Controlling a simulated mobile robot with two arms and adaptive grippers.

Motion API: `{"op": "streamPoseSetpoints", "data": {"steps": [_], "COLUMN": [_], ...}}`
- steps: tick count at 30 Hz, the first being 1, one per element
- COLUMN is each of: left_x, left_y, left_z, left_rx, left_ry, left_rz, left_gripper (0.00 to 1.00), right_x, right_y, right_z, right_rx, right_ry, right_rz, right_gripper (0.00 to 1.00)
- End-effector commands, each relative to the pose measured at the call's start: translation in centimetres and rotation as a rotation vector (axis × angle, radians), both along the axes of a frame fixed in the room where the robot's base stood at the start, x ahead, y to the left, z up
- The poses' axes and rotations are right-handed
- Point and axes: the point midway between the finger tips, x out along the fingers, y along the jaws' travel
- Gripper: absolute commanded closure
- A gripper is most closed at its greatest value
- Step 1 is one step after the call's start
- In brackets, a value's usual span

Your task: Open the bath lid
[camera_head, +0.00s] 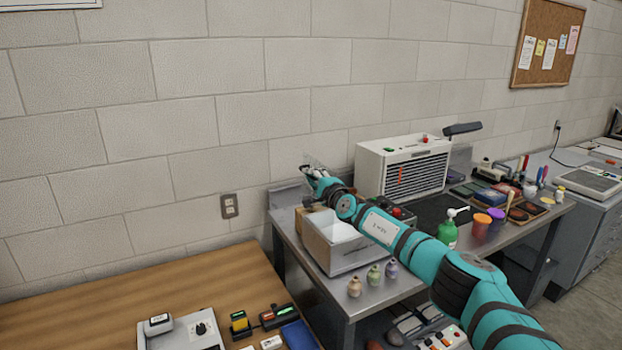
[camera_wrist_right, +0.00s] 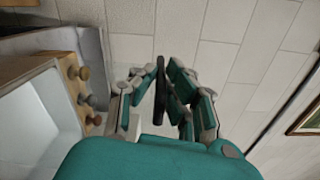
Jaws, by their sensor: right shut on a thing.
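The bath (camera_head: 335,245) is a grey metal box with a pale, open-looking inside, on the steel bench at the centre. Its white basin (camera_wrist_right: 38,125) fills the left of the right wrist view. My right gripper (camera_head: 314,178) is above and behind the bath, close to the wall. In the wrist view my right gripper (camera_wrist_right: 166,80) is shut on a thin dark bar (camera_wrist_right: 160,80) between its fingers. I cannot tell whether this bar belongs to the lid; no lid shows lying over the basin. My left gripper is out of view.
A white louvred unit (camera_head: 402,168) stands behind my right arm. Small bottles (camera_head: 373,275) line the bench's front edge. A green pump bottle (camera_head: 447,233) and orange cups (camera_head: 481,226) stand right. A wooden table (camera_head: 130,290) is at the lower left.

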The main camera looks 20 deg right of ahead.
Motion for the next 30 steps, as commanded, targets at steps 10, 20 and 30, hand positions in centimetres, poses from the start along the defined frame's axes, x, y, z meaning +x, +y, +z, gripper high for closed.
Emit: {"op": "streamPoseSetpoints", "data": {"steps": [10,20,30], "left_x": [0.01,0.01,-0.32], "left_y": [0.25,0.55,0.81], "left_z": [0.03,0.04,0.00], "left_rx": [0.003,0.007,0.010], "left_ry": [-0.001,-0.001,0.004], "left_rz": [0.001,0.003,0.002], "left_gripper": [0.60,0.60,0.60], "right_x": [0.07,0.08,0.03], "right_y": [0.28,0.25,0.17], "right_z": [0.41,0.56,0.26], "right_rx": [0.002,0.003,0.002], "right_ry": [-0.007,-0.010,-0.004], "right_rz": [0.004,0.002,0.002], "right_gripper": [0.90,0.67,0.67]}}
